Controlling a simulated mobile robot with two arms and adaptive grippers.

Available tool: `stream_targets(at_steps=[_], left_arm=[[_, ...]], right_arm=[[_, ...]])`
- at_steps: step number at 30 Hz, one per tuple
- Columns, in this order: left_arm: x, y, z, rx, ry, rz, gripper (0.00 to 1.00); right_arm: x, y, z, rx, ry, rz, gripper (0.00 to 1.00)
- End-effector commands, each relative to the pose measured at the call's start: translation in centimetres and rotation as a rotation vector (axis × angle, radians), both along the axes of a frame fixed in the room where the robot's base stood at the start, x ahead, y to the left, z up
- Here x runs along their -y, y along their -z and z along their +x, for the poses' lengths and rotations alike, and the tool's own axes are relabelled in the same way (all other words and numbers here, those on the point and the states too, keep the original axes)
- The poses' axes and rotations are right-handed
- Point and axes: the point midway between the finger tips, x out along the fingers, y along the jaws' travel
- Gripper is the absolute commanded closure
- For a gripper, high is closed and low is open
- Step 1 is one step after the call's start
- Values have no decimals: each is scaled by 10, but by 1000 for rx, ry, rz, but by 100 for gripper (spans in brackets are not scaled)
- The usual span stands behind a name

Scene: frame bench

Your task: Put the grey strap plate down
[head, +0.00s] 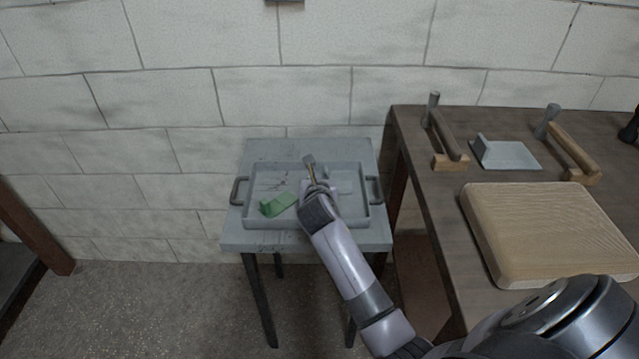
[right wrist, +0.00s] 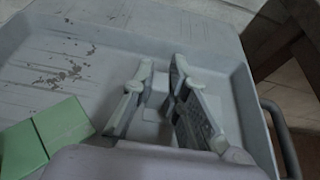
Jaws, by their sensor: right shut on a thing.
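My right gripper (head: 318,178) is low inside the grey tray (head: 262,222), and it also shows in the right wrist view (right wrist: 160,68). Its fingers are shut on a grey piece, the grey strap plate (right wrist: 157,98), which shows between them close to the tray floor. In the head view part of the grey strap plate (head: 345,186) shows beside the gripper; the rest is hidden by it. I cannot tell whether the plate touches the floor. My left gripper is not in view.
A green angled piece (head: 278,205) lies in the tray left of my right gripper. The tray stands on a small grey table (head: 300,150). On the brown bench (head: 425,180) at right are a wooden board (head: 550,230), another grey plate (head: 508,155) and wooden-handled clamp-like pieces (head: 570,150).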

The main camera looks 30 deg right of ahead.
Motion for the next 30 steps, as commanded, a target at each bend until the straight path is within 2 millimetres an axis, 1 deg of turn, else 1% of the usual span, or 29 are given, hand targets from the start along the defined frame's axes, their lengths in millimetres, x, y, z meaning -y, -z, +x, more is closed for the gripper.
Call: stream_targets(at_steps=[9,10,18,28,30], left_arm=[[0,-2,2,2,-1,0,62],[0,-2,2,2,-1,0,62],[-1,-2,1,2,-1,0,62],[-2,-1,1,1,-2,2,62],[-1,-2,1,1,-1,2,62]], right_arm=[[0,1,0,-2,1,1,100],[0,2,0,-3,1,1,84],[0,2,0,-2,1,2,66],[0,-1,0,0,0,1,66],[-2,-3,-5,-2,0,1,66]])
